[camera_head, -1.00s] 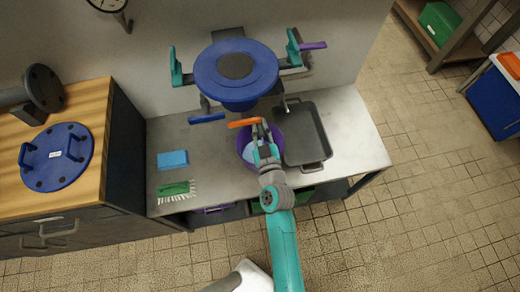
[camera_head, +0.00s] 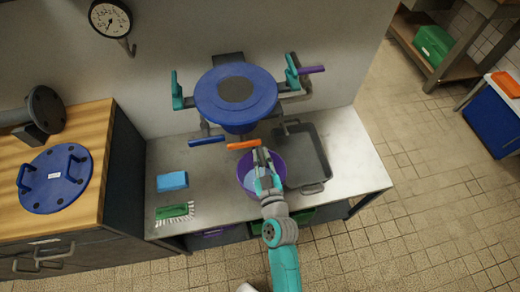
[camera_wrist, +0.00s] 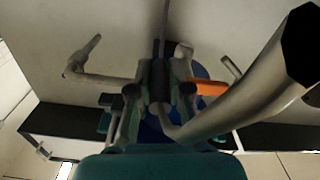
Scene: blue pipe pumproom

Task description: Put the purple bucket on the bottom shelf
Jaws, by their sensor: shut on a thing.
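The purple bucket (camera_head: 247,181) stands upright on the grey metal table, near its front middle, with something pale blue inside. My gripper (camera_head: 262,157) reaches over the bucket from the front and is shut at its far side, on part of it. The wrist view shows the two fingers (camera_wrist: 158,85) close about a dark, narrow piece; the bucket's body cannot be made out there. The space under the tabletop is mostly hidden; a purple thing (camera_head: 217,232) and a green container (camera_head: 298,217) show there.
A dark tray (camera_head: 305,160) sits right beside the bucket. A blue round plate (camera_head: 236,94) with an orange lever (camera_head: 244,145) and a blue lever (camera_head: 206,141) overhangs behind. A blue sponge (camera_head: 172,181) and green brush (camera_head: 175,210) lie left.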

